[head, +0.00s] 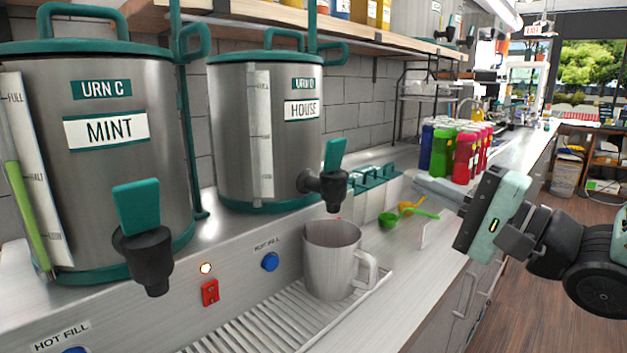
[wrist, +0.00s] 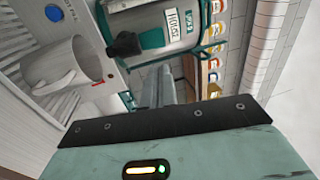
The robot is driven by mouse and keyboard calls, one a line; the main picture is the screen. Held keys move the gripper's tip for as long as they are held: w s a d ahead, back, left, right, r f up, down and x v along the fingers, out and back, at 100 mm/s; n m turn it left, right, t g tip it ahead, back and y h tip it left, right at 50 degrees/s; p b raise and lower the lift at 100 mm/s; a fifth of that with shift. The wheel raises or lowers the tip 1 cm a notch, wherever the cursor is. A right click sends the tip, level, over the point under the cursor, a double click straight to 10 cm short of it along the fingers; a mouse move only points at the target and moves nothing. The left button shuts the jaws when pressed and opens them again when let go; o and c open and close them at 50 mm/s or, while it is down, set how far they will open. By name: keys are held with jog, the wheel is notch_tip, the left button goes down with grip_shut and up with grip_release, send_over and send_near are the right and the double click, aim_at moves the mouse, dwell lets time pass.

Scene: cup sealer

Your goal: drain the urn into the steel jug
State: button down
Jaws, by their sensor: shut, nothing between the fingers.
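The steel jug (head: 331,262) stands upright on the slatted drip tray (head: 243,335), its handle to the right. The urn marked HOUSE (head: 228,120) stands behind it, and its black tap (head: 333,188) with a teal lever (head: 335,153) is above the jug's mouth. Its sight gauge (head: 261,140) looks pale, with no clear coloured column. I cannot tell whether liquid runs. My gripper (head: 424,189) is shut and empty, to the right of the tap and apart from it. The wrist view shows the jug (wrist: 62,62), the tap (wrist: 125,45) and my fingers (wrist: 166,80).
The MINT urn (head: 90,180) stands at left with a green gauge column (head: 25,205). Blue, green and red bottles (head: 463,150) stand on the counter behind my gripper. Green and yellow scoops (head: 400,212) lie right of the jug. A shelf (head: 360,35) runs above.

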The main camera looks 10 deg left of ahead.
jog(key=shift+s, duration=0.15)
jog(key=shift+r+p, duration=0.1)
jog(key=shift+p, duration=0.2)
jog(key=p, duration=0.9)
send_near(339, 144)
jog(key=x, duration=0.6)
jog(key=shift+w+a, duration=0.25)
jog(key=shift+a, duration=0.1)
jog(key=shift+r+p, duration=0.1)
jog(key=shift+p, duration=0.3)
